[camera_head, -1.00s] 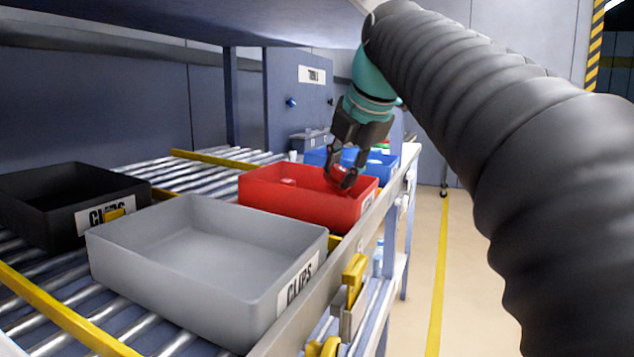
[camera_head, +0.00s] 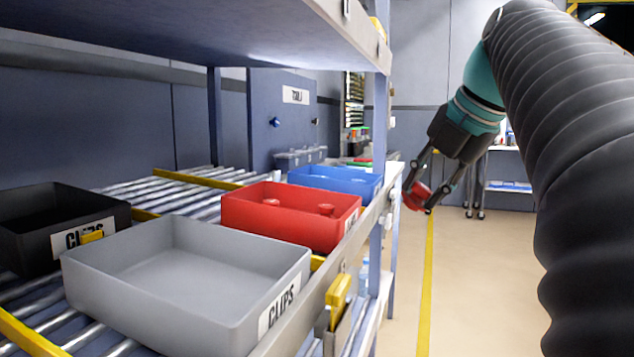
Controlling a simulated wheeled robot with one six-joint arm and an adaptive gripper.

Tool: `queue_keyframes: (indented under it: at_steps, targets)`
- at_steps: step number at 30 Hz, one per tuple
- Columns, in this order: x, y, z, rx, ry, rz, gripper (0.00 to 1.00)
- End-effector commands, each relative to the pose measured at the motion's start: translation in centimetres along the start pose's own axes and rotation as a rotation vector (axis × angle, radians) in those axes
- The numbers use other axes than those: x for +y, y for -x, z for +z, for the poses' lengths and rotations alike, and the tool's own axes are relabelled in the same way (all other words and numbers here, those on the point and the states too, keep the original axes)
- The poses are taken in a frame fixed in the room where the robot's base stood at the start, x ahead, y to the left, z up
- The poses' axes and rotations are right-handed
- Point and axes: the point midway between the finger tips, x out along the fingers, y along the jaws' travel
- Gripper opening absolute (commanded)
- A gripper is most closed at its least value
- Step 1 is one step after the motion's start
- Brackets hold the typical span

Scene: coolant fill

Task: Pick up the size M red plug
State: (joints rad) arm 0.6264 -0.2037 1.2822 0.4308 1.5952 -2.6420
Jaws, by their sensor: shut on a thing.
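My gripper (camera_head: 422,192) is shut on a red plug (camera_head: 414,197) and holds it in the open air over the aisle, to the right of the rack. The plug's size marking cannot be read. The red bin (camera_head: 290,228) stands on the roller shelf to the left of my gripper. Two more red plugs show in it, one at the back left (camera_head: 270,202) and one nearer the right (camera_head: 326,209). The floor of the red bin is partly hidden by its front wall.
A grey bin (camera_head: 190,300) labelled CLIPS and a black bin (camera_head: 60,225) stand nearer on the rollers. A blue bin (camera_head: 335,180) stands behind the red one. An upper shelf (camera_head: 220,30) overhangs them. The aisle floor (camera_head: 480,280) is clear.

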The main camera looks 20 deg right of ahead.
Motion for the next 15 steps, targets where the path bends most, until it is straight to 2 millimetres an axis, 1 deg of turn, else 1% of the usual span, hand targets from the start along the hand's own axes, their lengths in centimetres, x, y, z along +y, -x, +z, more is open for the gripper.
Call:
queue_keyframes:
  at_steps: [1,4,7,15]
  targets:
    - [-0.5,0.2,0.3,-0.003,-0.003,-0.001,0.16]
    - [-1.1,0.7,0.5,-0.002,0.002,-0.006,0.16]
    - [-1.1,1.1,0.8,-0.014,0.031,-0.060,0.16]
    - [-2.2,2.4,1.6,-0.053,0.098,-0.215,0.16]
